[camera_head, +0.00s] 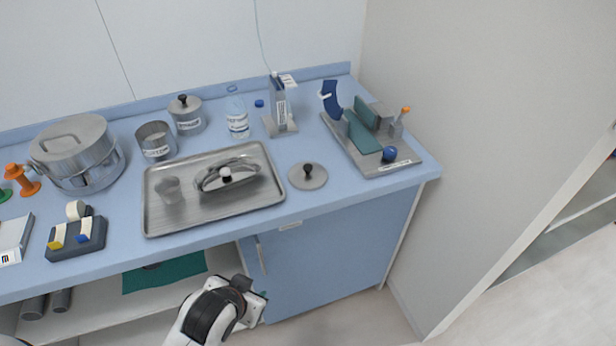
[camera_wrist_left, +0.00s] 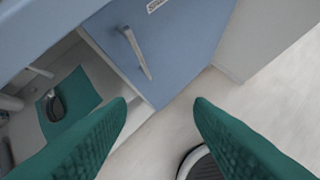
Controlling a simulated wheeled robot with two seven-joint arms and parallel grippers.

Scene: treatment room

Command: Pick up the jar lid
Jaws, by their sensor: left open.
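The jar lid (camera_head: 318,180), a flat round metal disc with a dark knob, lies on the blue counter (camera_head: 330,208) to the right of the metal tray, near the front edge. An open metal jar (camera_head: 157,146) stands behind the tray at the left. Another jar (camera_head: 188,120) beside it has its lid on. My left gripper (camera_head: 262,294) is low in front of the cabinet, below the counter top and well apart from the lid. In the left wrist view its green fingers (camera_wrist_left: 160,108) are spread with nothing between them. My right gripper is not in view.
The tray (camera_head: 160,226) holds a cup and a lidded dish. A stand with green pads (camera_head: 400,165) is right of the lid. A bottle (camera_head: 237,122) and a dispenser (camera_head: 279,112) stand behind. The cabinet door (camera_head: 330,255) has a handle (camera_wrist_left: 136,52).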

